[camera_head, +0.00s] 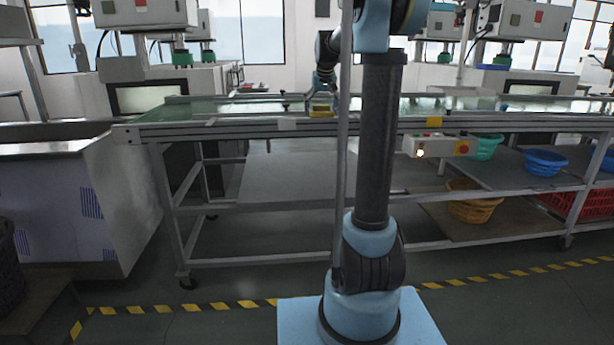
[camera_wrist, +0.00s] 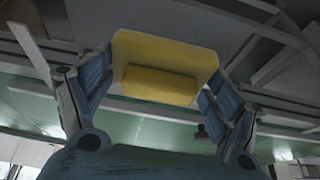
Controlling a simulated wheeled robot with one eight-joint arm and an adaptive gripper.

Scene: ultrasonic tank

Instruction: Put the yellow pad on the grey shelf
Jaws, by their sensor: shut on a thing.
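The yellow pad (camera_wrist: 165,55) is a flat yellow piece with a raised block on it, held between the two fingers of my gripper (camera_wrist: 158,95) in the wrist view. In the head view the pad (camera_head: 320,108) is small, at the front edge of the green-topped bench, and my gripper (camera_head: 322,98) is just above it, partly behind my arm. My gripper is shut on the pad. The grey shelf (camera_head: 280,185) is the flat board under the bench, below and in front of the pad.
The bench front rail (camera_head: 240,128) runs above the shelf. To the right are a control box (camera_head: 435,146), a yellow basket (camera_head: 470,205), blue and green basins (camera_head: 545,162) and a red crate (camera_head: 590,203). A metal cabinet (camera_head: 75,195) stands left. The floor in front is clear.

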